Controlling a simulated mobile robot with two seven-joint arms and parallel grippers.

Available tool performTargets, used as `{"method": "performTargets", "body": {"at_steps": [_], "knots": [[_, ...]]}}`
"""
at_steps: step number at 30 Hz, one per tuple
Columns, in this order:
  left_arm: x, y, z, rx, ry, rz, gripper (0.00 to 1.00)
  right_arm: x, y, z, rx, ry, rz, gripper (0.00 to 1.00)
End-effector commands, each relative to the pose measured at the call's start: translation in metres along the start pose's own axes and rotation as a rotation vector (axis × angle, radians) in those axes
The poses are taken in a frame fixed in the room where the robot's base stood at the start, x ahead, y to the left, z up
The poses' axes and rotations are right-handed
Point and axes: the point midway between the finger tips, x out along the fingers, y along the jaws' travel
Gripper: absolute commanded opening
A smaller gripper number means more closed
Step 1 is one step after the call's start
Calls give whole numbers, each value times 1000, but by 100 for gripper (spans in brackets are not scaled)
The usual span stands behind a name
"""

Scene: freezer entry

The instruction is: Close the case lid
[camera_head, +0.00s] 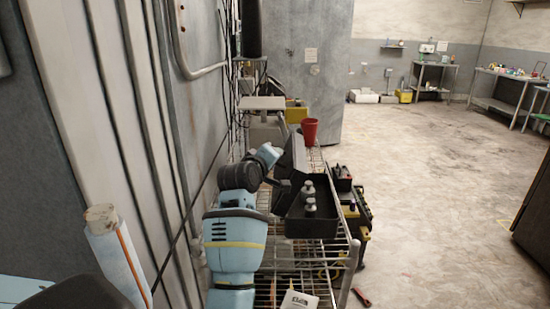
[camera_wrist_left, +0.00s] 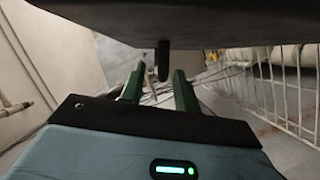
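The black case (camera_head: 312,222) stands open on a wire rack, and several grey weight-like pieces (camera_head: 309,197) stand in its base. Its dark lid (camera_head: 296,154) is raised on the far left side of the base. My left gripper (camera_head: 283,184) is beside the case's left side, near the lid, partly hidden by my wrist. In the left wrist view its two green fingers (camera_wrist_left: 159,88) are apart. A dark panel, apparently the lid (camera_wrist_left: 180,18), fills the top there. A dark peg (camera_wrist_left: 163,60) hangs from it between the fingertips in the picture; contact cannot be told. My right gripper is out of view.
The wire rack (camera_head: 300,254) runs along the grey wall at left. A red cup (camera_head: 309,131) stands behind the lid. A black and yellow toolbox (camera_head: 352,207) is right of the case. A small white box (camera_head: 299,301) is at the near end. The floor at right is clear.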

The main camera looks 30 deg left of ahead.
Motion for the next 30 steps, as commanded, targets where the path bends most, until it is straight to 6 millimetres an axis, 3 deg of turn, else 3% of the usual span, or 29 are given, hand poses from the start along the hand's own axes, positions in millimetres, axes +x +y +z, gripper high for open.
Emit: {"method": "performTargets", "body": {"at_steps": [7, 18, 26, 30], "knots": [[19, 0, -1, 0, 1, 0, 32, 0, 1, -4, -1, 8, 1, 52], [22, 0, 0, 1, 0, 0, 32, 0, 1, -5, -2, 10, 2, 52], [22, 0, 0, 0, 0, 0, 0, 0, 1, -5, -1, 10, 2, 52], [22, 0, 0, 0, 0, 0, 0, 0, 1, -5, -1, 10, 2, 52]]}}
